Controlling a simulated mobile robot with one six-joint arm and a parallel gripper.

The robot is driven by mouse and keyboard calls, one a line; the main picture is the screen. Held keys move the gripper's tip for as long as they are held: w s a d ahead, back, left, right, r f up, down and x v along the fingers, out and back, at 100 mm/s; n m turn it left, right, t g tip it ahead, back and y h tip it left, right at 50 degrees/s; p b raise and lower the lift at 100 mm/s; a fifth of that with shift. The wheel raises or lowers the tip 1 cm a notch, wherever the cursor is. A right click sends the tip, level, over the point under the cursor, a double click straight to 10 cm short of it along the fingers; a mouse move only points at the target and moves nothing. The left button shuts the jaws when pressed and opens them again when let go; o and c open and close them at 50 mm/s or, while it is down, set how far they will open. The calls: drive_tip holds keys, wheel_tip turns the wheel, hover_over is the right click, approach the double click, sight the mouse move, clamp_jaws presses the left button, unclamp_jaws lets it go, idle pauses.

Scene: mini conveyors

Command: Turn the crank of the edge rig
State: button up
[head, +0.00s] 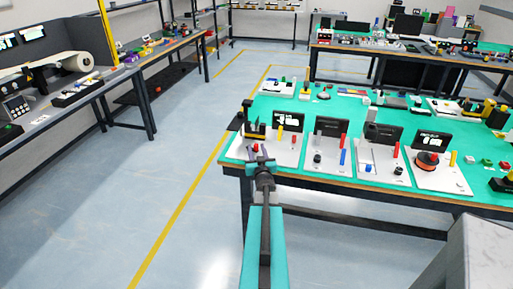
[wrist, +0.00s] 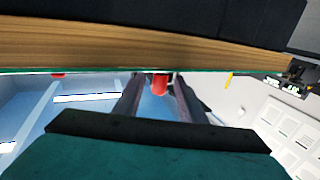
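The nearest rig is a white board (head: 287,152) at the left front corner of the green-topped table, with a black screen, a yellow post and a small red knob (head: 256,147). I take it for the edge rig. My gripper (head: 260,153) reaches over the table's front edge at this board. In the wrist view my gripper (wrist: 158,84) is open, its two dark fingers apart. A red cylinder (wrist: 160,85) shows between them, with gaps on both sides. It looks like the crank's handle, but the crank arm is hidden. I cannot tell how far beyond the fingertips it is.
More rigs stand in a row to the right, including one with an orange-red disc (head: 427,158). A wooden table edge (wrist: 130,45) spans the top of the wrist view. Clear floor (head: 150,170) lies left of the table; a workbench (head: 85,90) stands further left.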

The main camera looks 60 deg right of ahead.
drive_tip(key=shift+x, duration=0.8)
clamp_jaws()
drive_tip(key=shift+d+r+p, duration=0.1)
drive_tip(key=shift+r+p, duration=0.05)
drive_tip(key=shift+p, duration=0.45)
drive_tip(key=shift+d+r+n+t+y+p, duration=0.1)
drive_tip(key=shift+d+n+t+y+p, duration=0.25)
drive_tip(key=shift+p, duration=0.65)
drive_tip(key=shift+a+n+t+y+p, duration=0.1)
drive_tip(key=shift+n+t+y+p, duration=0.3)
drive_tip(key=shift+p, duration=0.55)
drive_tip(key=shift+f, duration=0.25)
